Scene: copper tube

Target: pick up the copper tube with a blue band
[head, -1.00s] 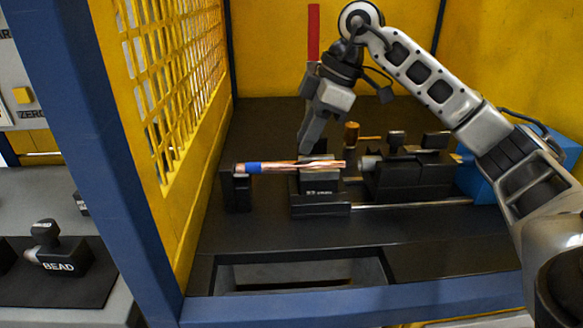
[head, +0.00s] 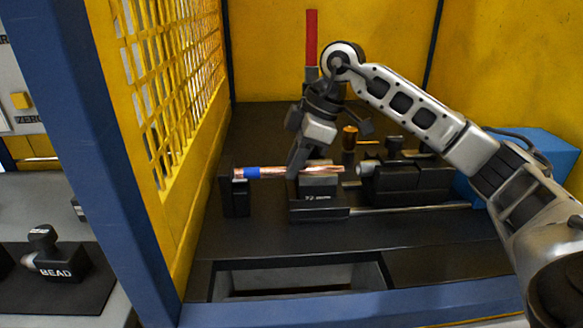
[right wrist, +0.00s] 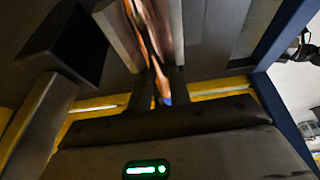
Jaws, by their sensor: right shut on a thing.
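The copper tube (head: 270,172) lies level across the black fixture in the head view, with its blue band (head: 251,173) near the left end. My right gripper (head: 293,172) reaches down from above, its fingers around the tube to the right of the band. It is shut on the tube. In the right wrist view the copper tube (right wrist: 148,35) runs between the fingers, and the blue band (right wrist: 165,99) shows near the palm. The fingers hide part of the tube in the head view. My left gripper is not in view.
A black post (head: 236,195) stands by the tube's left end, a black block (head: 320,205) below its middle, and a larger black mechanism (head: 405,180) to the right. A yellow mesh guard (head: 185,90) and blue frame post (head: 85,140) bound the left side.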

